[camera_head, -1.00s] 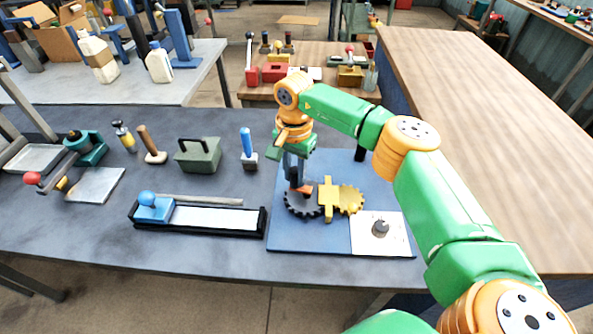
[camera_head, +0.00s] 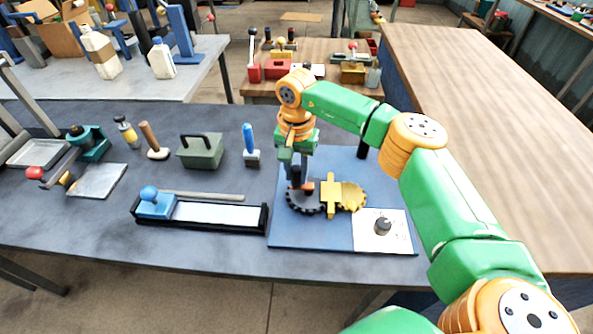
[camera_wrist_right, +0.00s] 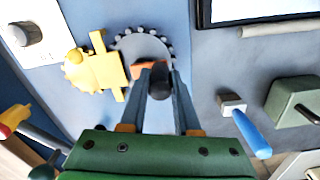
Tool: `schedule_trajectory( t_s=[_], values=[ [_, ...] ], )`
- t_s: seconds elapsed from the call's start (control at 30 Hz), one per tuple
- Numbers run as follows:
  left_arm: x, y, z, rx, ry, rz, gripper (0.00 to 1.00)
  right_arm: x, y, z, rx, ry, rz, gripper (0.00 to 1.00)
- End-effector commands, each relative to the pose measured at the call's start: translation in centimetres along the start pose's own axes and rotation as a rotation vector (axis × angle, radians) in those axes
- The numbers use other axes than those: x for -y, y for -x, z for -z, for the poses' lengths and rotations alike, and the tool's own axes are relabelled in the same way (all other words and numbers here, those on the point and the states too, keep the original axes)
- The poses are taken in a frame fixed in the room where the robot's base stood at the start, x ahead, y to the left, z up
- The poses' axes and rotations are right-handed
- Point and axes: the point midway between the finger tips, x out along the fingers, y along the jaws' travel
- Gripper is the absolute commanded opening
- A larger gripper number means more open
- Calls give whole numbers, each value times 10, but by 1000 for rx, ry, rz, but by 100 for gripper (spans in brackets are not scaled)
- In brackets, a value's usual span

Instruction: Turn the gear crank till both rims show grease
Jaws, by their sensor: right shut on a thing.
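My right gripper (camera_head: 299,180) points down over the gear board (camera_head: 290,237). It is shut on the dark crank knob (camera_wrist_right: 160,82), which shows between its fingertips in the right wrist view. The crank's orange arm (camera_wrist_right: 146,69) lies across the dark toothed gear (camera_wrist_right: 127,44). That gear (camera_head: 303,209) also shows in the head view, partly behind the fingers. A yellow gear (camera_head: 354,196) sits to its right, with a yellow bracket (camera_head: 330,197) between and over them. I cannot make out grease on either rim. My left gripper is out of view.
A white plate (camera_head: 368,240) with a grey knob (camera_head: 383,226) lies at the board's front right. Left of the board are a black-framed tray (camera_head: 222,228), a blue-handled tool (camera_head: 249,145) and a green box (camera_head: 200,151). Bare bench lies in front.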

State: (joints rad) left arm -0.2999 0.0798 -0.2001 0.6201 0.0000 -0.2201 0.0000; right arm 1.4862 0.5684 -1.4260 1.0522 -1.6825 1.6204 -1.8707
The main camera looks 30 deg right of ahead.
Motion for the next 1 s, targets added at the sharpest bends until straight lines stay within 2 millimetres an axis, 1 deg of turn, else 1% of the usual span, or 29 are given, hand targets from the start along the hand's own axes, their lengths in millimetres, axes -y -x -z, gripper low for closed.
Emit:
schedule_trajectory(
  t_s=[0.03, 0.07, 0.1, 0.13, 0.37, 0.47, 0.57, 0.6, 0.73, 0.83, 1.0],
  values=[
    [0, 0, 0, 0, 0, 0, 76, 0, -1, -1, 2, 0, -1, 36],
    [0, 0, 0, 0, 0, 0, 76, 0, -1, -1, 2, 0, -1, 44],
    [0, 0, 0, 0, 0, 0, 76, 0, -1, -1, 2, 0, -1, 55],
    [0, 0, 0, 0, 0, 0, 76, 0, -1, -1, 2, 0, -1, 60],
    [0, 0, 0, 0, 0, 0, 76, 0, 0, 0, 1, -1, -1, 60],
    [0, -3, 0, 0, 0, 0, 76, 0, 4, 0, 0, -1, 1, 60],
    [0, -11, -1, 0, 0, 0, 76, 1, 23, 0, -3, -1, 4, 60],
    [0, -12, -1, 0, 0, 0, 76, 1, 32, 0, -3, -1, 4, 60],
    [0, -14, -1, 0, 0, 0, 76, 1, 58, 0, -1, -1, 1, 60],
    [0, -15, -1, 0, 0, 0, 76, 1, 68, 0, 0, 0, 0, 60],
    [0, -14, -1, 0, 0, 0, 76, 0, 71, -1, 2, 0, -2, 60]
  ],
)
